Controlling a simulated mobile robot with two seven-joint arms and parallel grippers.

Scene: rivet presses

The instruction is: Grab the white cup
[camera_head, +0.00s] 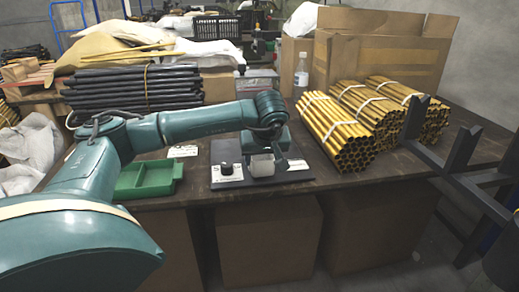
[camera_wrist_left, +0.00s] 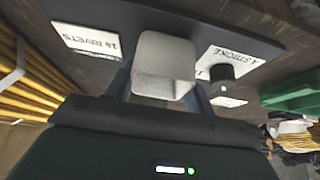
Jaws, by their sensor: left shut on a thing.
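The white cup (camera_head: 262,165) stands at the front of a dark board on the table, below the end of my left arm. It also shows in the left wrist view (camera_wrist_left: 163,65), between the fingers of my left gripper (camera_wrist_left: 165,85). My left gripper (camera_head: 262,158) is shut on the cup. The cup appears to be on or just above the board; I cannot tell which. My right gripper is not in view.
A black knob (camera_head: 226,169) sits on the board left of the cup, beside white labels. A green tray (camera_head: 148,178) lies further left. Bundles of brass tubes (camera_head: 337,130) lie to the right, with a bottle (camera_head: 301,76) and cardboard box (camera_head: 385,50) behind.

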